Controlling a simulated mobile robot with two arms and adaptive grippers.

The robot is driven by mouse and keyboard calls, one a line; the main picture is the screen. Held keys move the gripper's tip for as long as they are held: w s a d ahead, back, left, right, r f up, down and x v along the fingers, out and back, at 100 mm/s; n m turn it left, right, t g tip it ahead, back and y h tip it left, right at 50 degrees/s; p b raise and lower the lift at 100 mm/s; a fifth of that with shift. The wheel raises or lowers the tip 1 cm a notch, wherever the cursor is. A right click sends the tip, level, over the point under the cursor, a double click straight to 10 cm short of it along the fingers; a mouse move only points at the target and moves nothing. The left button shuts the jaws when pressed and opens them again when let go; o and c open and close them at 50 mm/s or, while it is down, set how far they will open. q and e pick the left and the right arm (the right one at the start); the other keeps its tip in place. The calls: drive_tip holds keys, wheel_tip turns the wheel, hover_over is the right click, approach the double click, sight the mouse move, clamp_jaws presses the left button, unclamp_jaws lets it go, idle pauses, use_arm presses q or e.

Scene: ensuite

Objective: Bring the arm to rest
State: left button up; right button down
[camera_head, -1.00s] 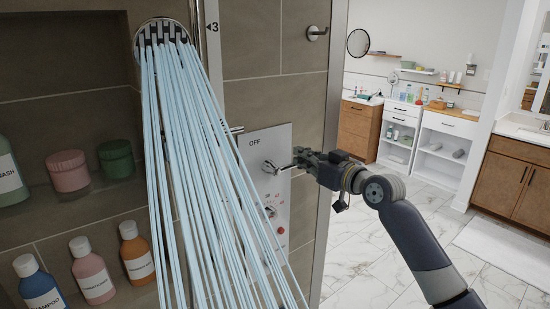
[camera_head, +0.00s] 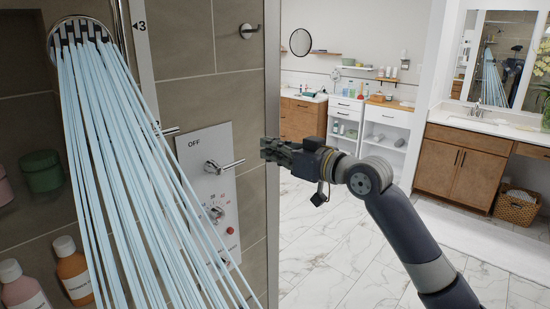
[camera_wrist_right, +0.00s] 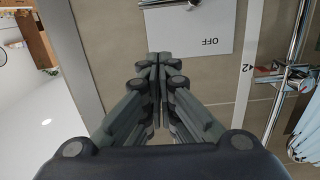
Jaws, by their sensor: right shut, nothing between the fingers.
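My right gripper (camera_head: 268,150) is shut and empty, held in the air just right of the shower control panel (camera_head: 196,150). Its closed fingers (camera_wrist_right: 157,85) also show in the right wrist view, with the panel's OFF label beyond them. The lever handle (camera_head: 224,166) on the panel points to the right, and a gap shows between its tip and my fingers. Pale blue water streams (camera_head: 105,150) run down from the shower head (camera_head: 82,32). My left gripper is not in view.
Bottles (camera_head: 72,268) and a green jar (camera_head: 41,171) stand in the wall niches at the left. The tiled wall edge (camera_head: 272,220) is close by my gripper. Marble floor (camera_head: 320,255) lies open at the right, before a wooden vanity (camera_head: 465,165).

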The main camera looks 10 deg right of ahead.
drive_tip(key=shift+s+d, duration=0.35)
drive_tip(key=shift+s, duration=0.15)
drive_tip(key=shift+w, duration=0.1)
